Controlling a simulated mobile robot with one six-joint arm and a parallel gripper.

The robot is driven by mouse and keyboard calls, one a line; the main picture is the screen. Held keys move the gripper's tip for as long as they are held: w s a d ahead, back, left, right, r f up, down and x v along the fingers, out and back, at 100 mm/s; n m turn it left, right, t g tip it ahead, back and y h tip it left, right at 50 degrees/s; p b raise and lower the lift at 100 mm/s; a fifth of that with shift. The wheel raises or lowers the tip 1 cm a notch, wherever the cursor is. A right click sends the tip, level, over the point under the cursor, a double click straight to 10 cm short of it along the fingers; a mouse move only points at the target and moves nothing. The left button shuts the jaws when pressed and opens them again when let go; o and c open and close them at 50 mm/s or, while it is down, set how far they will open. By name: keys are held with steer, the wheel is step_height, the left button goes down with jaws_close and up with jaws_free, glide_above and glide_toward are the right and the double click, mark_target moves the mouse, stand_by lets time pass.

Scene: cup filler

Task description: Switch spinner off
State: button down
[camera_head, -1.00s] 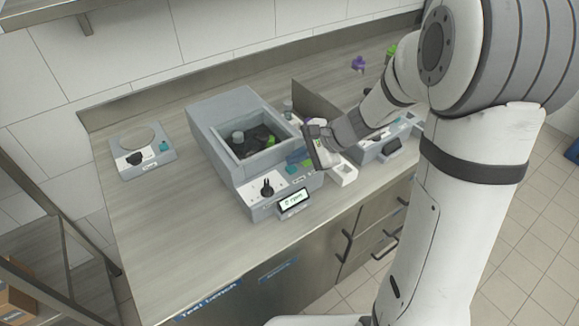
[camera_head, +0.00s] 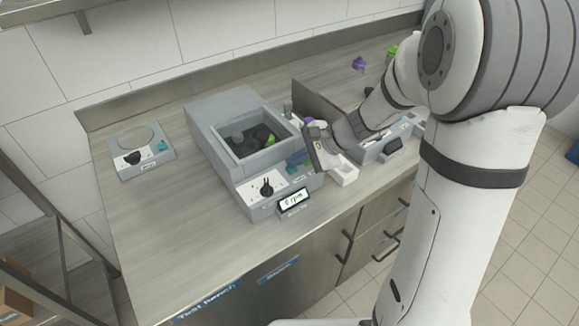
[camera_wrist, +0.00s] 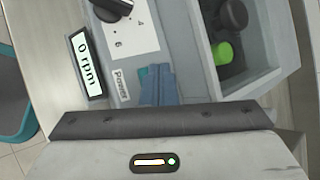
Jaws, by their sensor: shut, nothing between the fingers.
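The spinner is the grey box (camera_head: 222,105) with an open well, standing mid-bench. Its front panel has a black dial (camera_head: 266,188), a display (camera_head: 293,200) reading 0 rpm and a teal power switch (camera_head: 291,169). In the wrist view, the display (camera_wrist: 87,63) also reads 0 rpm, and the teal switch (camera_wrist: 143,74) by the "Power" label is partly hidden by my fingers. My gripper (camera_wrist: 158,84) is shut and empty, with its blue fingertips right at the switch. I cannot tell whether they touch it.
Dark and green items (camera_head: 262,138) sit in the spinner's well. A smaller device (camera_head: 140,152) with a round recess stands at left. Another grey device (camera_head: 384,147) and a white tray (camera_head: 344,172) are at right. The bench's left front is clear.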

mark_target(296, 167)
steer(key=shift+r+p, duration=0.35)
steer(key=shift+r, duration=0.25)
step_height(296, 167, up, 6)
steer(key=p, duration=0.4)
stand_by(0.4)
stand_by(0.4)
steer(key=s+d+r+n+h, duration=0.3)
steer(key=s+d+n, duration=0.3)
steer(key=s, duration=0.3)
steer(key=s+d+r+n+h, duration=0.3)
steer(key=s+d+n+h, duration=0.2)
steer(key=s, duration=0.5)
steer(key=shift+d+r+n+t+h, duration=0.15)
steer(key=shift+d+n+t+h, duration=0.3)
steer(key=shift+d, duration=0.5)
steer(key=shift+s, duration=0.1)
